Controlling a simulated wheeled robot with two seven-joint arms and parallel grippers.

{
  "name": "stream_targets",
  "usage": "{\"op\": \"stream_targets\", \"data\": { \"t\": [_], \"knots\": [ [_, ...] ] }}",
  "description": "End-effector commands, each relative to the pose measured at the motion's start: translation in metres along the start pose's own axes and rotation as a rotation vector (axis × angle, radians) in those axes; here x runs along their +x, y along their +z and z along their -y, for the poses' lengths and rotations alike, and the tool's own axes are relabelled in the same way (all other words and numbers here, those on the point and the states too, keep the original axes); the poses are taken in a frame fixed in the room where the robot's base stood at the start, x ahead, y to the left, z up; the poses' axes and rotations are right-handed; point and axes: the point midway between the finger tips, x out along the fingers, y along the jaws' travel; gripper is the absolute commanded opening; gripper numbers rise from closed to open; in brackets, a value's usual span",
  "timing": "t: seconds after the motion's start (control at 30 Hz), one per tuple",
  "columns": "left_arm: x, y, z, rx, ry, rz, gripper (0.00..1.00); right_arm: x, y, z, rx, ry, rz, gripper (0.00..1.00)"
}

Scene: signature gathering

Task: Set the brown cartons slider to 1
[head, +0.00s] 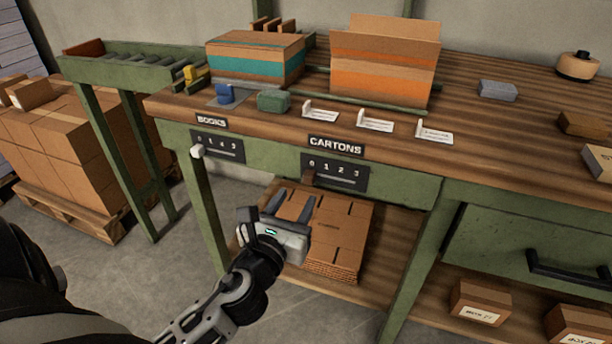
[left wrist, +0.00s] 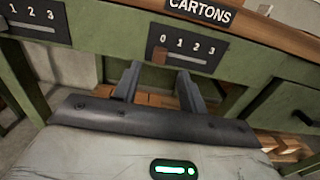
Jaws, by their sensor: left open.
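The cartons slider panel (head: 345,174) is a dark plate marked 0 to 3 under the CARTONS label on the green bench front. Its brown slider knob (head: 307,180) sits at the left end, below the 0. The left wrist view also shows the brown knob (left wrist: 160,57) below the 0. My left gripper (head: 291,205) is open and empty, just below and in front of the knob, with its fingers pointing up toward the panel. In the left wrist view the two fingertips (left wrist: 159,72) lie either side of the knob's line, seemingly apart from it. My right gripper is out of view.
The books panel (head: 220,147) with a white knob (head: 197,152) is to the left. Flat cardboard (head: 340,225) lies on the shelf below. An orange-striped carton (head: 380,75) and small cards stand on the bench top. A drawer handle (head: 565,270) sticks out at right.

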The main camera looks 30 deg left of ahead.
Motion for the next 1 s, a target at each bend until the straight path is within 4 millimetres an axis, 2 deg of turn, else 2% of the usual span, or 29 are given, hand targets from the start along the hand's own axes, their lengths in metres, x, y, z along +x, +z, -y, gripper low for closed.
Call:
{"op": "stream_targets", "data": {
  "t": [0.1, 0.3, 0.5, 0.77, 0.9, 1.0],
  "knots": [
    [0.026, 0.001, 0.000, 0.000, 0.000, 0.003, 0.42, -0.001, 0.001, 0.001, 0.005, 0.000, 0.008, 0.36],
    [0.055, 0.000, 0.000, -0.001, 0.000, 0.001, 0.42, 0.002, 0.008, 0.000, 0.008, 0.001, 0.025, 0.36],
    [0.066, -0.001, 0.000, -0.002, 0.000, -0.001, 0.42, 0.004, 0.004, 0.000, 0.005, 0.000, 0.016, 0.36],
    [0.067, -0.001, 0.000, -0.002, -0.001, -0.001, 0.42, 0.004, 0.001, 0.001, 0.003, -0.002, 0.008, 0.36],
    [0.067, -0.001, 0.000, -0.002, 0.000, -0.001, 0.03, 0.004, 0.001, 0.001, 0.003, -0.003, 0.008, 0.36],
    [0.067, -0.001, 0.000, -0.002, 0.000, -0.001, 0.00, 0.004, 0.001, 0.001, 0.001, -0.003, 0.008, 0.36]
  ]
}}
